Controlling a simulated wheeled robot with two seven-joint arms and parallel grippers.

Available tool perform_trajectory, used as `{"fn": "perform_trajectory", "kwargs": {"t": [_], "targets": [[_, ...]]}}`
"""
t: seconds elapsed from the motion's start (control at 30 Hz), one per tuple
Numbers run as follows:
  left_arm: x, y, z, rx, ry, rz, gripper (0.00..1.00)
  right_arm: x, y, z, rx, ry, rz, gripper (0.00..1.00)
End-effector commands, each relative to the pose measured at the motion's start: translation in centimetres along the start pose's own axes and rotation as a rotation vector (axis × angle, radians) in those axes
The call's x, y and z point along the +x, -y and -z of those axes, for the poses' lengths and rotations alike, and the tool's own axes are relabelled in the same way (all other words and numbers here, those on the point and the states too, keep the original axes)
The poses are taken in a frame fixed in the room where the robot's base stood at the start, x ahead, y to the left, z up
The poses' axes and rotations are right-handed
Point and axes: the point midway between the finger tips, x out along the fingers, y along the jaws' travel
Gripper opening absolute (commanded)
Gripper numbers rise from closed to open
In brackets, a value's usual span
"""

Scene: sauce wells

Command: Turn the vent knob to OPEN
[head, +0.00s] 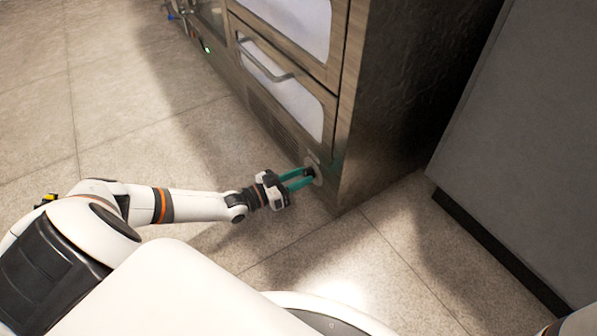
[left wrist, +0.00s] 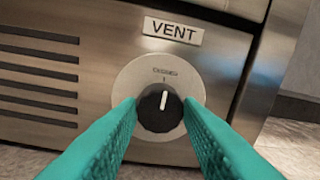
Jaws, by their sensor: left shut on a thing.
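The vent knob (left wrist: 152,113) is black and round with a white pointer line. The line points nearly straight up. The knob sits on a round silver dial plate (left wrist: 128,87) on the steel front panel. A white label (left wrist: 174,31) above the plate reads VENT. My left gripper (left wrist: 160,112) has its teal fingers shut on the knob, one on each side. In the head view the left gripper (head: 307,175) reaches the lower right corner of the cabinet front. My right gripper is not in view.
Vent slots (left wrist: 38,75) lie left of the knob. Above it in the head view is a drawer front with a bar handle (head: 262,66). A grey cabinet (head: 520,150) stands to the right across a gap. The tiled floor (head: 130,120) at left is clear.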

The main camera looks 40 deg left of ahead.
Motion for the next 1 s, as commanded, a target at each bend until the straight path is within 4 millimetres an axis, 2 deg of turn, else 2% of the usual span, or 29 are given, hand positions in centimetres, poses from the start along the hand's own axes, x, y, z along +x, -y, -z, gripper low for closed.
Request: {"fn": "perform_trajectory", "kwargs": {"t": [0.37, 1.0], "targets": [[-0.1, 0.1, -0.3, 0.14, -0.009, -0.003, 0.1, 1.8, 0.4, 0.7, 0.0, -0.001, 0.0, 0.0], [-0.1, 0.3, -0.2, 0.73, -0.042, -0.009, 0.1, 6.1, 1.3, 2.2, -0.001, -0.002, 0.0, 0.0]]}}
